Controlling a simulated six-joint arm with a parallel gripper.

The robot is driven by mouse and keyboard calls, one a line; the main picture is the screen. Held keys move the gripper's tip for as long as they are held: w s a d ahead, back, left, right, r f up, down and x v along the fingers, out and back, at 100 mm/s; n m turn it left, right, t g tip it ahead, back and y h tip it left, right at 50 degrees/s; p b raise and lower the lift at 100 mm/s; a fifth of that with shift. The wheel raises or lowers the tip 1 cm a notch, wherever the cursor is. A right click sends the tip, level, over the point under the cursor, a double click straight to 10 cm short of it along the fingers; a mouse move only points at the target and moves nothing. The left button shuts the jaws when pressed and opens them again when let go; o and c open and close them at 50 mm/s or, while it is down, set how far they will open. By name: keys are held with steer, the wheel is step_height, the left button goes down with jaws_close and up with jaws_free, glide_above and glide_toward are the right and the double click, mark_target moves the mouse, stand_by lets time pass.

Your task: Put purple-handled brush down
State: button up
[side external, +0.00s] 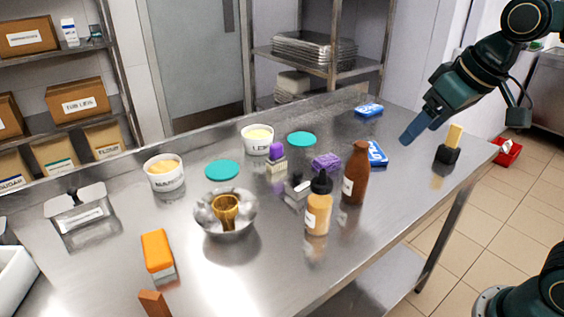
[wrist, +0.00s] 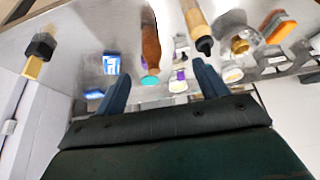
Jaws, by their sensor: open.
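The purple-handled brush (side external: 276,152) stands on the steel table in the side view, purple part up and pale part down, in front of the white tub of pale yellow contents. A small purple shape, probably the same brush, shows between my fingers in the wrist view (wrist: 181,75). My gripper (side external: 408,137) is above the right part of the table, well to the right of the brush and apart from it. In the wrist view my gripper (wrist: 160,75) has its two fingers wide apart, with nothing held between them.
A brown bottle (side external: 356,175) and a black-topped amber bottle (side external: 318,208) stand right of the brush. A purple lump (side external: 326,162) lies close by. A black-and-yellow block (side external: 447,154) sits near the right edge. Teal discs (side external: 222,170) lie flat. The table's front right is clear.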

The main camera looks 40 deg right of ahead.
steer(key=s+f, duration=0.3)
steer(key=s, duration=0.7)
steer(key=shift+s+d+f, duration=0.2)
steer(key=shift+f, duration=0.15)
